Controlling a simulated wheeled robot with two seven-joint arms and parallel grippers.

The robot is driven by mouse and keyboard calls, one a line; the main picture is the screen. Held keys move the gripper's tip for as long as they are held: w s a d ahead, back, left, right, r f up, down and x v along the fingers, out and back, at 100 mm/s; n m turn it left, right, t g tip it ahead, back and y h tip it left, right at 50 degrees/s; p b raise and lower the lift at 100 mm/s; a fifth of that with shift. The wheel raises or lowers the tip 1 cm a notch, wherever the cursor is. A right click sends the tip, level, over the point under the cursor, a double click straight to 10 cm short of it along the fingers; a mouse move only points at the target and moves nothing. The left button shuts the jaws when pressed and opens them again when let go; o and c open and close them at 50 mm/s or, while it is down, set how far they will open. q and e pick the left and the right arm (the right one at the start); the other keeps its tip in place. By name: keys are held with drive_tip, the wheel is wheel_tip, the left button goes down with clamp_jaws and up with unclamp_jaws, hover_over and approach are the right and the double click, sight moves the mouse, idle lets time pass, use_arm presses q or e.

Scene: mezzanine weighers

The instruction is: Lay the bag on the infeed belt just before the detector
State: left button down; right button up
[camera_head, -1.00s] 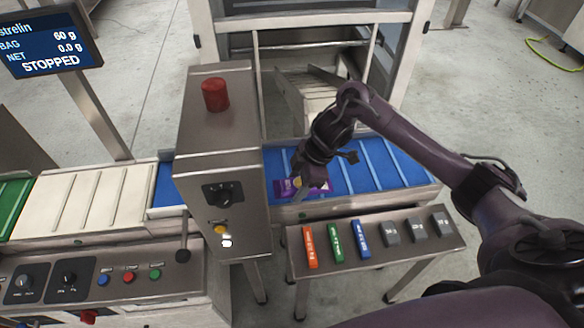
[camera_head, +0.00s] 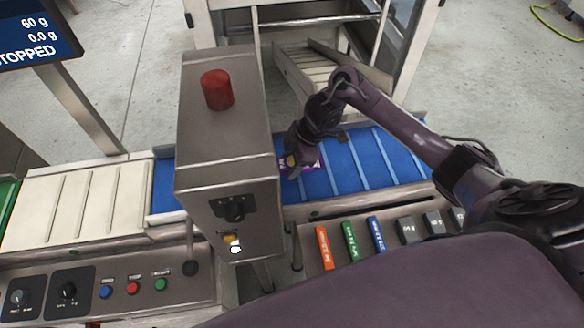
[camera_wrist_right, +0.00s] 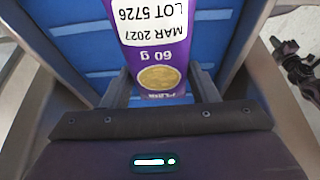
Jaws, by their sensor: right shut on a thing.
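The bag (camera_head: 312,164) is purple and small in the head view, over the blue belt (camera_head: 365,150) close to the detector's right side. The detector (camera_head: 225,135) is a steel box with a red beacon on top. My right gripper (camera_head: 292,162) is shut on the bag. In the right wrist view the bag (camera_wrist_right: 165,50) sits between the fingers (camera_wrist_right: 158,90), its printed face showing a date, a lot number, 60 g and a gold disc. Whether the bag touches the belt I cannot tell. My left gripper is out of view.
A white slatted belt (camera_head: 70,200) lies left of the detector. A control panel (camera_head: 130,287) with knobs and buttons is at front left. A small stand bears orange (camera_head: 325,247), green and blue blocks and several grey ones. A screen (camera_head: 35,40) reads STOPPED.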

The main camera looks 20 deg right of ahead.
drive_tip(key=f, duration=0.3)
drive_tip(key=shift+w+f, duration=0.2)
drive_tip(key=shift+f, duration=0.5)
drive_tip(key=o, duration=1)
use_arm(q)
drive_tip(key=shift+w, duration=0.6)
